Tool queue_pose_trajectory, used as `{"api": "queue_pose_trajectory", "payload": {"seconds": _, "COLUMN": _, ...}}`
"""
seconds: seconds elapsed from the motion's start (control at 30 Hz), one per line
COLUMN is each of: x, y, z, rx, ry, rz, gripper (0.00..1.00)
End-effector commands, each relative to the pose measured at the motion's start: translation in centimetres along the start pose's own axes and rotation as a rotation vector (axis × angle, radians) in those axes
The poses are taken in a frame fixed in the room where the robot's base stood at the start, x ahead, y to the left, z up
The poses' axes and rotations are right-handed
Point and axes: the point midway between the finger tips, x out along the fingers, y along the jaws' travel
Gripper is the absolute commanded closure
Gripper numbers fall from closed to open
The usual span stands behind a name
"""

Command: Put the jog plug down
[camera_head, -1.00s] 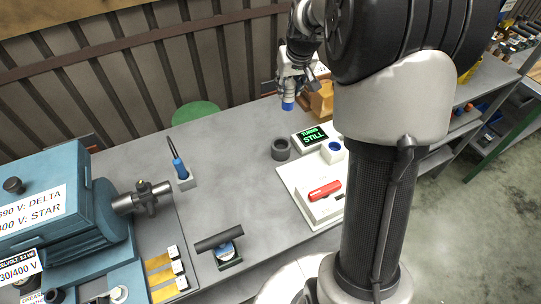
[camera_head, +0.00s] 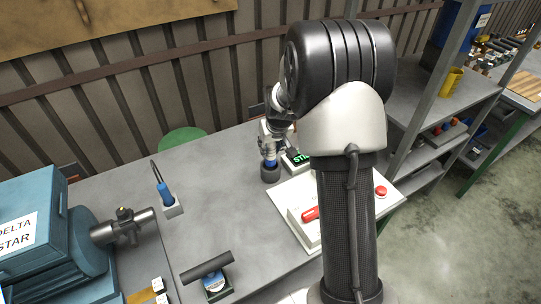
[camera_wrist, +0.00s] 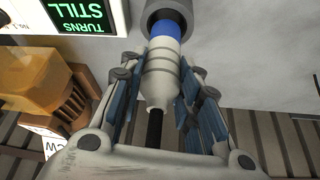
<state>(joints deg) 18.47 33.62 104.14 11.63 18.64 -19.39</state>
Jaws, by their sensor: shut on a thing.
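The jog plug (camera_wrist: 162,68) is a white, ribbed plug with a blue end and a dark cable at its rear. My gripper (camera_wrist: 165,85) is shut on its white body, with blue-padded fingers on both sides. In the head view, my gripper (camera_head: 268,148) points down over the table. The plug's blue end (camera_head: 270,163) is at the mouth of a dark grey round holder (camera_head: 270,176). In the wrist view the holder (camera_wrist: 183,12) surrounds the blue tip; how deep the tip sits is hidden.
A display reading "STILL" (camera_wrist: 82,15) stands close beside the holder. An orange-brown block (camera_wrist: 40,75) is near my gripper. Another blue plug (camera_head: 164,190) stands left. The table's middle (camera_head: 215,190) is clear.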

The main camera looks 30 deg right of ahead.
Motion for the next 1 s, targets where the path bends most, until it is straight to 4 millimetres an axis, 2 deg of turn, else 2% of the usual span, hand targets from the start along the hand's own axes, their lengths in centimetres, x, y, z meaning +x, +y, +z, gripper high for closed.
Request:
{"api": "queue_pose_trajectory", "payload": {"seconds": 0.1, "x": 2.0, "y": 0.0, "z": 1.0, "rx": -0.001, "ry": -0.003, "rz": 0.000, "gripper": 1.00}}
{"api": "queue_pose_trajectory", "payload": {"seconds": 0.2, "x": 3.2, "y": 0.0, "z": 1.5, "rx": 0.001, "ry": -0.002, "rz": 0.000, "gripper": 1.00}}
{"api": "queue_pose_trajectory", "payload": {"seconds": 0.6, "x": 3.6, "y": 0.0, "z": 1.6, "rx": -0.001, "ry": 0.000, "rz": 0.000, "gripper": 1.00}}
{"api": "queue_pose_trajectory", "payload": {"seconds": 0.63, "x": 3.6, "y": 0.0, "z": 1.6, "rx": 0.000, "ry": -0.002, "rz": 0.000, "gripper": 0.68}}
{"api": "queue_pose_trajectory", "payload": {"seconds": 0.9, "x": 3.5, "y": 0.0, "z": 1.6, "rx": 0.000, "ry": -0.002, "rz": 0.000, "gripper": 0.50}}
{"api": "queue_pose_trajectory", "payload": {"seconds": 1.0, "x": 3.5, "y": 0.0, "z": 1.6, "rx": -0.001, "ry": -0.002, "rz": 0.000, "gripper": 0.49}}
